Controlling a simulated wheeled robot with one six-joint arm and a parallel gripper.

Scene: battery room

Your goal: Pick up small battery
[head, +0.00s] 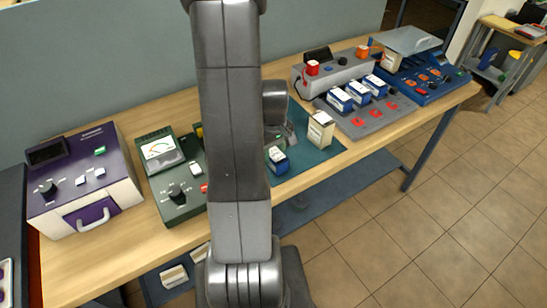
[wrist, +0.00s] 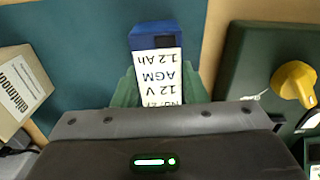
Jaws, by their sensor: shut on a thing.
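The small battery (wrist: 155,62) is a blue block with a white label reading 12 V, AGM, 1.2 Ah. In the wrist view it sits between the green fingers of my gripper (wrist: 160,88), which is shut on it. In the head view the battery (head: 278,160) shows beside my arm, over the teal mat (head: 312,152). My arm hides most of the gripper there. I cannot tell whether the battery touches the mat.
A cardboard box (head: 320,129) stands to the right of the battery. A green tester (head: 173,180) and a purple device (head: 85,185) are to the left. A grey charger with several batteries (head: 366,117) and a blue station (head: 425,78) are to the right.

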